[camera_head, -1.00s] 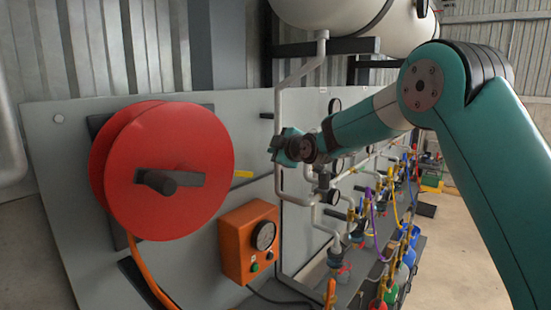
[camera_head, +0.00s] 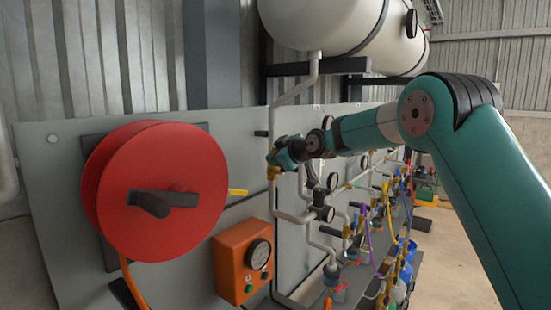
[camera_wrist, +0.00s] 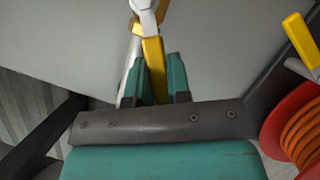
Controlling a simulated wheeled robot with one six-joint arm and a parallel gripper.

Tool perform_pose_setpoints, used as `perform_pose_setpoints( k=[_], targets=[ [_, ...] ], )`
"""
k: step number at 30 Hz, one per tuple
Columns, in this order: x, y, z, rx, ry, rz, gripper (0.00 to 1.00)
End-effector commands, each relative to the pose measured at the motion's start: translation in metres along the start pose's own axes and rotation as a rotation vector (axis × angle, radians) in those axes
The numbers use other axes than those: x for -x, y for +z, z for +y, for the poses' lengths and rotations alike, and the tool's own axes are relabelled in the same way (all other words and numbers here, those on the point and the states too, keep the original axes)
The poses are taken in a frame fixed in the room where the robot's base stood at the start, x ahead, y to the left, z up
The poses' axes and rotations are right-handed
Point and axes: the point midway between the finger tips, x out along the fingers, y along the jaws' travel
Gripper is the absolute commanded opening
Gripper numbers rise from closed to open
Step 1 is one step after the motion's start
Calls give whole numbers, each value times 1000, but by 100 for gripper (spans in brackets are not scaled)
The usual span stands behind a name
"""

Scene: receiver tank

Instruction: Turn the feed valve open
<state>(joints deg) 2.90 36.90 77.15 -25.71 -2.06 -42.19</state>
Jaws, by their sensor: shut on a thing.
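The feed valve's yellow lever (camera_wrist: 153,58) runs down from a pale pivot, at a small angle to the grey pipe (camera_wrist: 129,67) beside it. My gripper (camera_wrist: 158,72) is shut on this lever, with one teal finger on each side of it. In the head view my gripper (camera_head: 276,156) is at the vertical pipe below the white tank (camera_head: 335,20). A brass fitting (camera_head: 273,173) shows just under the gripper there. The gripper hides most of the valve in the head view.
A red hose reel (camera_head: 160,225) stands out from the grey panel at left, with another yellow lever (camera_head: 238,192) beside it. An orange gauge box (camera_head: 240,262) is below. Gauges, pipes and several hoses crowd the panel to the right of my gripper.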

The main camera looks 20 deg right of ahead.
Motion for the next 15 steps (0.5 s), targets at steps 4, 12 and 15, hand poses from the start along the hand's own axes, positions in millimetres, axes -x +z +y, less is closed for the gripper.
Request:
perform_pose_setpoints(
  k=[4, 12, 15],
  targets=[
    [0, -1, 1, 0, 1, 3, 0],
    [0, -1, 1, 1, 2, 3, 41],
    [0, -1, 0, 1, 1, 2, 44]
  ],
)
